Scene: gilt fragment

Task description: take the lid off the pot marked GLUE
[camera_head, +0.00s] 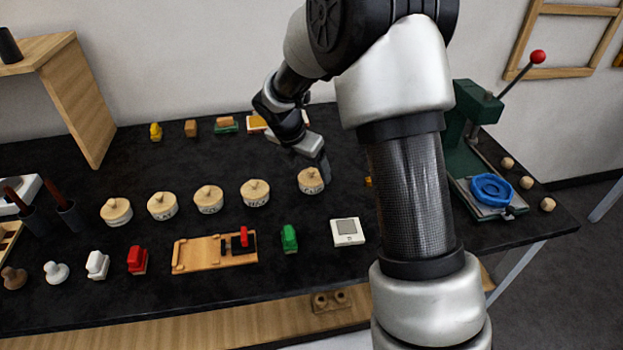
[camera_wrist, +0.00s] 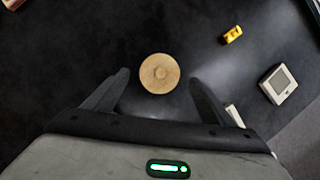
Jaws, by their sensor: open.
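Several small pots with pale wooden knobbed lids stand in a row on the black table. The rightmost pot (camera_head: 311,186) has its lid (camera_head: 311,176) on; its front lettering is too small to read surely as GLUE. My gripper (camera_head: 322,168) is close above and behind this pot. In the wrist view a round wooden lid with a central knob (camera_wrist: 160,73) shows between the two spread fingers of my gripper (camera_wrist: 159,78). The fingers are open and apart from the lid, which hides the pot body below it.
Another lidded pot (camera_head: 255,193) stands to the left, with more beyond it. A white square device (camera_head: 347,232) and a green block (camera_head: 289,238) lie in front. A green press (camera_head: 470,125) with a blue part (camera_head: 492,189) is at the right.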

